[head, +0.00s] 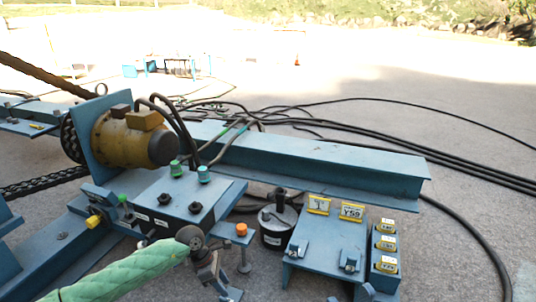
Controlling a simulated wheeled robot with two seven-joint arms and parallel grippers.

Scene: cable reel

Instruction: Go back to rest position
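My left arm comes in from the bottom left in a pale green padded sleeve and ends in a dark grey wrist. My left gripper (213,272) hangs below that wrist, in front of the blue control box (178,199). It is small and dark against the blue frame, and whether its fingers are open or shut does not show. I see nothing clearly held in it.
A yellow motor (128,137) sits behind the control box. A black canister (277,222) stands right of it. A blue stand (325,243) bears yellow labels. A long blue beam (320,160) and black cables (440,150) lie behind. Open pavement lies beyond.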

